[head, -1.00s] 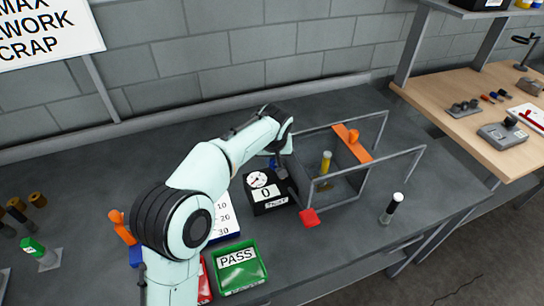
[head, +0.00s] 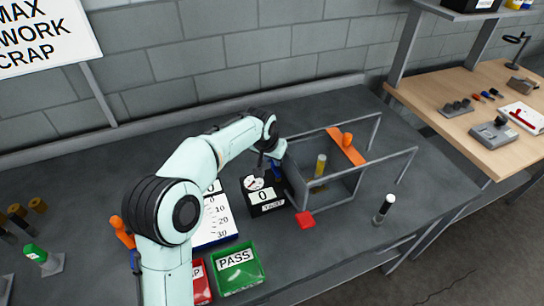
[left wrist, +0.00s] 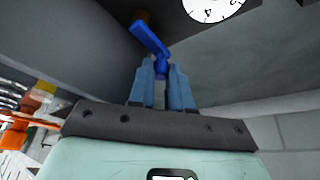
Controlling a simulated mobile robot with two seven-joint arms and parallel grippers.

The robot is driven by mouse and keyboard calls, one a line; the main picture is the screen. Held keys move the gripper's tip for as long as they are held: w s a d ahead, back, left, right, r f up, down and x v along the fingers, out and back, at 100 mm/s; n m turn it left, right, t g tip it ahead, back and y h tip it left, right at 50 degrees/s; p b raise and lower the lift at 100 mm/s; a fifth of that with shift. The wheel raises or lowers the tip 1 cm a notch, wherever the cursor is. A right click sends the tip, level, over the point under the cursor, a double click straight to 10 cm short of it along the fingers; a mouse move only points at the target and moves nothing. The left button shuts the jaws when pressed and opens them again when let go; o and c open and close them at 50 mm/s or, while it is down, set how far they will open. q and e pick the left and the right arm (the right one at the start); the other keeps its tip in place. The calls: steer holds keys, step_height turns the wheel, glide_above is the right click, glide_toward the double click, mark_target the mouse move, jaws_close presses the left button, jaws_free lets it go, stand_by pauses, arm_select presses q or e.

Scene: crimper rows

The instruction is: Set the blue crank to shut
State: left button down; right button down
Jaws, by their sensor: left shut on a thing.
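The blue crank (left wrist: 150,40) fills the upper middle of the left wrist view, its arm slanting up to the left. Its low end sits between the blue-grey fingertips of my left gripper (left wrist: 162,72), which is shut on it. In the head view the left gripper (head: 273,153) is at the left side of the grey-framed box, behind the black gauge unit. Only a small bit of the blue crank (head: 277,170) shows there. The crank's mounting is mostly hidden in the head view. My right gripper is not in view.
The grey-framed box (head: 330,190) carries an orange bar (head: 345,148) and a red pad (head: 305,219). A green PASS tray (head: 238,280) and a dark white-topped post (head: 384,208) stand nearby. Right of the post is bare bench.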

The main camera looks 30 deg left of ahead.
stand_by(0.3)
arm_select(q)
steer(key=c, duration=1.1)
jaws_free()
steer(key=shift+d, duration=0.15)
